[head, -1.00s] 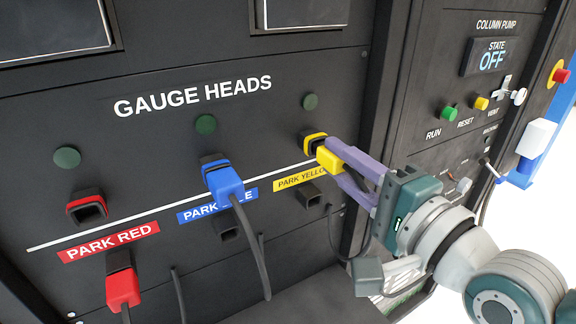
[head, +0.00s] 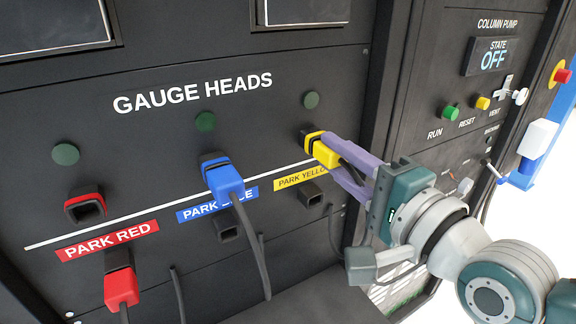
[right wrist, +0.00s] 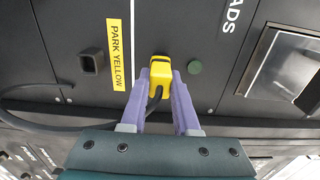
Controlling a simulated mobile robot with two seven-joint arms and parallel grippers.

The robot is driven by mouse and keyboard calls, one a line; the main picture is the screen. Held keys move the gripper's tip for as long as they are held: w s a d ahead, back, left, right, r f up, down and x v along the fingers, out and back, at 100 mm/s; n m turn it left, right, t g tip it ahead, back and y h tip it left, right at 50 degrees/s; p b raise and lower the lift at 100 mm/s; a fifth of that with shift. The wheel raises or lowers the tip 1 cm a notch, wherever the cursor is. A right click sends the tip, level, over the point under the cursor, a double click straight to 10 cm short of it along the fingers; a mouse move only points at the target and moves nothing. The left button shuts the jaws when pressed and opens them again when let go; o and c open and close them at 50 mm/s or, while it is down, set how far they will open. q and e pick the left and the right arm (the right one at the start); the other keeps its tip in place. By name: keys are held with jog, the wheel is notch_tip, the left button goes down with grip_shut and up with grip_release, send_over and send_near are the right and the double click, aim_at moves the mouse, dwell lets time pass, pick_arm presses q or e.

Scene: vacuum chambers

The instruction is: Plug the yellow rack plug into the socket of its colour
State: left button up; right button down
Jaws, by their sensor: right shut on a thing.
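The yellow rack plug (head: 325,150) is at the yellow-rimmed socket (head: 309,136) in the upper row, its body up against the socket's front; the exact depth cannot be told. My right gripper (head: 335,156) is shut on the plug, one purple finger on each side. In the right wrist view the plug (right wrist: 160,68) sits between the fingertips (right wrist: 161,76), square to the panel, with its dark cable running back between the fingers and off to the left. The plug hides most of the socket opening. My left gripper is not in view.
The blue plug (head: 223,180) sits in the blue upper socket. The red upper socket (head: 85,206) is empty; the red plug (head: 121,287) is in the park socket below. The yellow park socket (head: 312,194) is empty. Column pump controls (head: 450,113) stand at the right.

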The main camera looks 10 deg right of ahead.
jog(key=shift+w, duration=0.1)
dwell(0.4)
jog(key=c, duration=0.6)
grip_release()
jog(key=shift+p+v, duration=0.5)
jog(key=shift+v, duration=0.45)
jog(key=shift+p+v, duration=0.85)
jog(key=shift+v, duration=1.65)
